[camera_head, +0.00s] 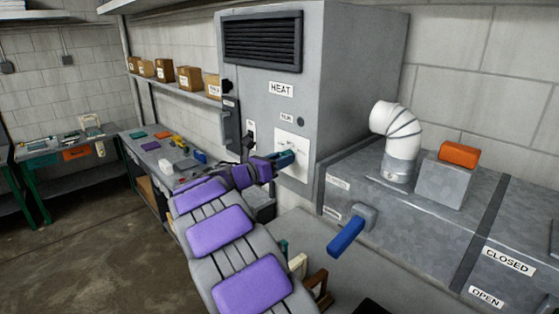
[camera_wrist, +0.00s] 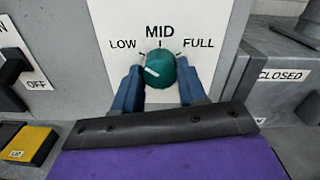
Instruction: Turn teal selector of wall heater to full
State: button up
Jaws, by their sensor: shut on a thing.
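The wall heater (camera_head: 258,105) is a tall grey cabinet marked HEAT, with a dark vent grille. Its teal selector (camera_wrist: 161,69) is a round knob below a white plate's LOW, MID and FULL marks in the wrist view. The knob's white pointer line slants to the upper left, toward the LOW side. My gripper (camera_head: 287,158) is at the heater's front, and its blue fingers (camera_wrist: 160,84) are shut on the knob, one on each side. In the head view my gripper hides most of the selector.
A dark ON/OFF switch (camera_wrist: 13,70) and a yellow-and-black block (camera_wrist: 26,145) lie left of the gripper. At right, a grey duct (camera_head: 440,222) carries a blue lever (camera_head: 346,236), a white elbow pipe (camera_head: 394,125) and an orange block (camera_head: 458,153). A cluttered bench (camera_head: 150,160) stands left.

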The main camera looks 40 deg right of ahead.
jog(key=shift+c, duration=0.2)
jog(key=m+b, duration=0.6)
jog(key=m, duration=0.1)
jog(key=m+b, duration=0.7)
jog(key=m, duration=0.1)
jog(key=f+m+b, duration=0.1)
jog(key=m+b, duration=0.5)
jog(key=m, duration=0.1)
jog(key=shift+d+m+g+b, duration=0.1)
jog(key=shift+m+g+b, duration=0.2)
jog(key=shift+m+b, duration=0.1)
jog(key=shift+m, duration=0.3)
jog(key=o, duration=1.1)
jog(key=shift+r, duration=0.15)
jog(key=shift+c, duration=0.2)
jog(key=shift+r, duration=0.1)
